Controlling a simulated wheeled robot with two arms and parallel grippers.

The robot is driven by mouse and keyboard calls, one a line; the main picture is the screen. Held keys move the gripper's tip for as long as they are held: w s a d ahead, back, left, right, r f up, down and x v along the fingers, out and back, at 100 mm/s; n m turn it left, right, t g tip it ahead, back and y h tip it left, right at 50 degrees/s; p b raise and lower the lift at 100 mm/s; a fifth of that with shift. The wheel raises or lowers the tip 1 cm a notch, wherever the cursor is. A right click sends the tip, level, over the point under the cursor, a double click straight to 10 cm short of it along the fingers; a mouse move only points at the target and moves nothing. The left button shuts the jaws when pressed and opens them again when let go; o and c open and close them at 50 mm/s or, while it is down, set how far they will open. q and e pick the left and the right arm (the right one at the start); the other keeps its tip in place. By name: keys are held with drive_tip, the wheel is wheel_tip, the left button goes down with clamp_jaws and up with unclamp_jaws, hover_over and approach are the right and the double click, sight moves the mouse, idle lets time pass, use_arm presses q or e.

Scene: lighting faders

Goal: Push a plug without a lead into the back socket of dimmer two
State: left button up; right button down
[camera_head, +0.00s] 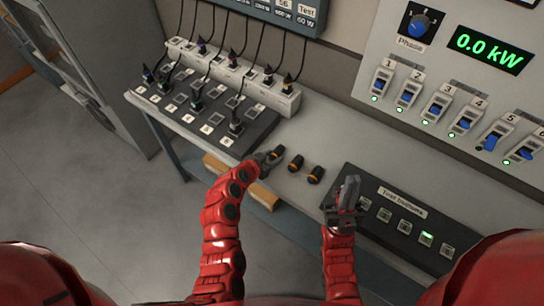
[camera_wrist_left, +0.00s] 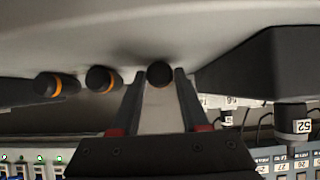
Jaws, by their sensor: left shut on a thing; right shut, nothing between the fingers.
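My left gripper (camera_head: 268,158) is shut on a dark plug (camera_wrist_left: 159,74) with no lead visible, at the table's front edge. In the left wrist view the plug's round end shows between the fingertips (camera_wrist_left: 160,82). Two more dark plugs with orange bands, without leads, lie on the table to its right: a nearer one (camera_head: 296,162) and a farther one (camera_head: 316,175). The black dimmer board (camera_head: 240,140) is at the left, with rows of sockets, some holding plugs with leads. Its labels are too small to read, so I cannot tell dimmer two. My right gripper (camera_head: 347,200) is shut and empty.
A pale socket strip (camera_head: 288,101) with leaded plugs stands behind the board. Leads hang from a box above. A black button panel (camera_head: 400,213) lies beneath my right gripper. A wall panel (camera_head: 450,90) with switches is at right. A wooden piece (camera_head: 262,194) is below the table edge.

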sight(272, 156)
use_arm(q)
clamp_jaws()
drive_tip(key=shift+r, duration=0.15)
drive_tip(key=shift+r+p, duration=0.6)
drive_tip(key=shift+r, duration=0.35)
drive_tip(key=shift+r+p, duration=0.55)
drive_tip(key=shift+r, duration=0.9)
